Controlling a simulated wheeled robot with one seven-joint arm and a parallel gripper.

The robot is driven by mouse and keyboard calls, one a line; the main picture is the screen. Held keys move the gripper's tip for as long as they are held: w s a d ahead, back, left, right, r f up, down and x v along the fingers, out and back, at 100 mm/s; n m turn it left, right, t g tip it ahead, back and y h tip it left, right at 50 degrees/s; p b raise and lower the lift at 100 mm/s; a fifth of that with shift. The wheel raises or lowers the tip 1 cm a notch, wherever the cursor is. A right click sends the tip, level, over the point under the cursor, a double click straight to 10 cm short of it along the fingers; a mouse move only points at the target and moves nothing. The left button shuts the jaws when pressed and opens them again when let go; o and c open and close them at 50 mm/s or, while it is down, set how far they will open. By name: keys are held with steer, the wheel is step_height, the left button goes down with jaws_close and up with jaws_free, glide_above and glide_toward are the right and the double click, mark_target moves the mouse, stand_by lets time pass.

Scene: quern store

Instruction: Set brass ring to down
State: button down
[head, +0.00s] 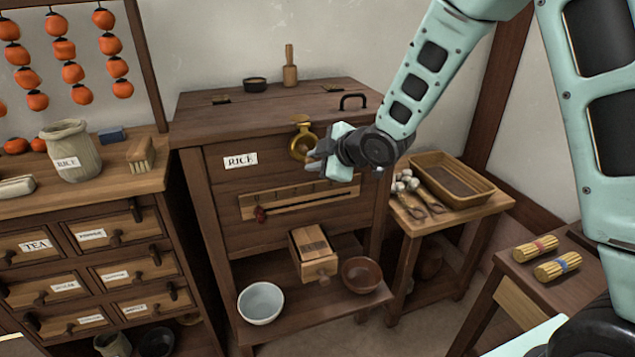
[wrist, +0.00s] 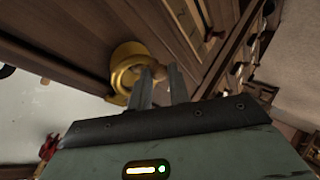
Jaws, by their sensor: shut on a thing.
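The brass ring (head: 301,146) hangs from a brass mount on the upper front of the dark wooden cabinet (head: 215,198), right of the RICE label. My gripper (head: 318,157) is at the ring's right side. In the wrist view the brass ring (wrist: 124,72) is round and gold, and my gripper (wrist: 155,80) has its two fingers at its edge. The fingers are shut on the ring's edge. The exact contact is small and partly hidden by the fingers.
Below the ring is a slotted scale with a red knob (head: 261,215).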

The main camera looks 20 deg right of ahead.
steer(key=shift+w+f+t+b, duration=0.45)
steer(key=shift+f+t+b, duration=0.35)
steer(key=shift+b, duration=2.05)
steer(key=shift+w+r+n+b, duration=0.15)
steer(key=shift+n+b, duration=0.15)
steer(key=shift+b, duration=0.35)
steer(key=c, duration=1.3)
jaws_free()
steer(key=shift+f+b+v, duration=0.2)
steer(key=shift+b+v, duration=0.4)
steer(key=shift+v, duration=3.75)
steer(key=shift+f+b+v, duration=0.15)
steer(key=shift+b+v, duration=0.45)
steer(key=shift+v, duration=3.75)
